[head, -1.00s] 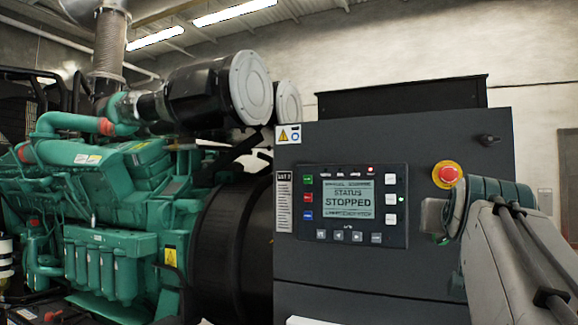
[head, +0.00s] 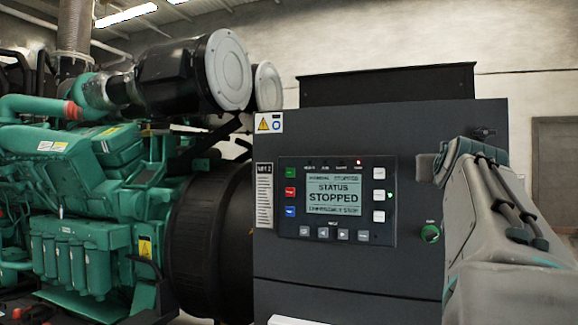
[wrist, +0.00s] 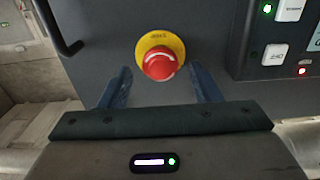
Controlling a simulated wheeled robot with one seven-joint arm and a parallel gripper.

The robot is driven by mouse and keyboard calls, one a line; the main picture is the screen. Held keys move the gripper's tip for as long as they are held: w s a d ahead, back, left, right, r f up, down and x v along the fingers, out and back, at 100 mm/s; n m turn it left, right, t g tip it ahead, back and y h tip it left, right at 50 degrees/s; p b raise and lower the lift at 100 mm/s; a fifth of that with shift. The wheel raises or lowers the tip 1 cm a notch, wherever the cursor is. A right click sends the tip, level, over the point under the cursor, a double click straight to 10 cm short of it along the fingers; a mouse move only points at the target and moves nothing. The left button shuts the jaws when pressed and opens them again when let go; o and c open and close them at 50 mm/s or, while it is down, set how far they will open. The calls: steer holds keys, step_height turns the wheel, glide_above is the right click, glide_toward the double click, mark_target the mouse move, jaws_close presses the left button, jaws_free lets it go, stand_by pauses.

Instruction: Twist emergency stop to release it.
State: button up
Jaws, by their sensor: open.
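The emergency stop is a red mushroom button (wrist: 159,64) on a yellow collar (wrist: 160,41), on the dark control cabinet (head: 420,280). In the wrist view it sits just beyond and between the two blue fingers of my gripper (wrist: 160,88). The fingers are spread apart, and I see nothing held between them. In the head view my arm covers the button, and the fingers are hidden too. The display panel (head: 337,203) reads STATUS STOPPED with an emergency stop line below.
A green round control (head: 430,233) is on the cabinet beside my arm. A dark handle (wrist: 62,30) stands out from the cabinet in the wrist view. The green engine (head: 80,210) fills the left.

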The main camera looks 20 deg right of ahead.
steer(key=shift+w+d, duration=0.3)
steer(key=shift+w, duration=0.1)
steer(key=c, duration=1)
steer(key=shift+o, duration=0.2)
